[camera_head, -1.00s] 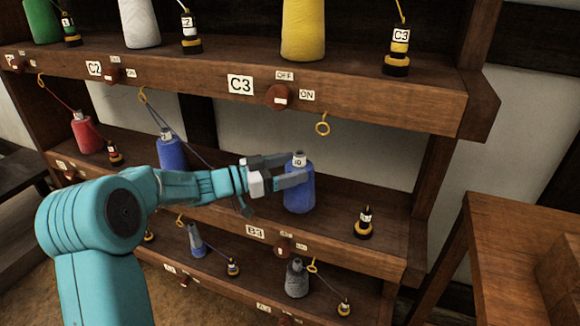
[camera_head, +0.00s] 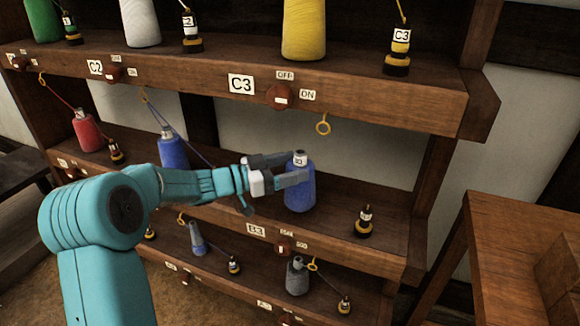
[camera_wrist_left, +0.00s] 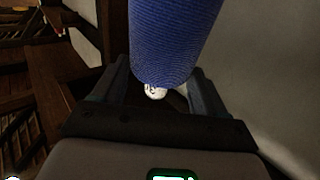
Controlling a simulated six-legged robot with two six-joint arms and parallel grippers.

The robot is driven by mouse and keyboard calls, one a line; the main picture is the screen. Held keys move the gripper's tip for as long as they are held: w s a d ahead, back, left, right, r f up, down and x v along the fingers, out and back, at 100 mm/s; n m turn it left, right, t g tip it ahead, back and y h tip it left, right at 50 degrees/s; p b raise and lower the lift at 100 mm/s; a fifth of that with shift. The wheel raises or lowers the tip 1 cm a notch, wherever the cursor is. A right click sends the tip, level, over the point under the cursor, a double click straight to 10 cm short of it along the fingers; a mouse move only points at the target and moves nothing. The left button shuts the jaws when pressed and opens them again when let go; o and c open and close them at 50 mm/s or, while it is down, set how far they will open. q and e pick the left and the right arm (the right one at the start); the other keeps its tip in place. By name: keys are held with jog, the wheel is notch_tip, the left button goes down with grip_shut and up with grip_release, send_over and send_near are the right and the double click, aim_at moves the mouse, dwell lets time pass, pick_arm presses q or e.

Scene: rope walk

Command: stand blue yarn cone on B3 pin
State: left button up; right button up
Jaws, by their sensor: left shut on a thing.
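The blue yarn cone (camera_head: 301,190) stands upright at the B3 place on the middle shelf, above the B3 label (camera_head: 256,230). My left gripper (camera_head: 290,170) reaches in from the left and is shut on the cone near its top. In the left wrist view the blue yarn cone (camera_wrist_left: 172,40) fills the space between the two fingers, with its pale tip showing. The B3 pin is hidden, and I cannot tell whether the cone's base touches the shelf. My right gripper is not in view.
Another blue cone (camera_head: 173,150) and a red cone (camera_head: 87,132) stand further left on this shelf. A small black-and-yellow part (camera_head: 364,221) stands to the right. The upper shelf (camera_head: 370,97) overhangs, with a yellow guide ring (camera_head: 323,125) below it. A grey cone (camera_head: 297,277) is below.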

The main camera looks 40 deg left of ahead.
pick_arm(q)
jog(key=shift+f+b, duration=0.35)
jog(key=shift+f, duration=0.25)
jog(key=o, duration=1.2)
jog(key=shift+o, duration=0.2)
jog(key=p+v, duration=0.1)
jog(key=v, duration=1)
jog(key=shift+p, duration=0.3)
jog(key=shift+s+a+f, duration=0.1)
jog(key=shift+f, duration=0.05)
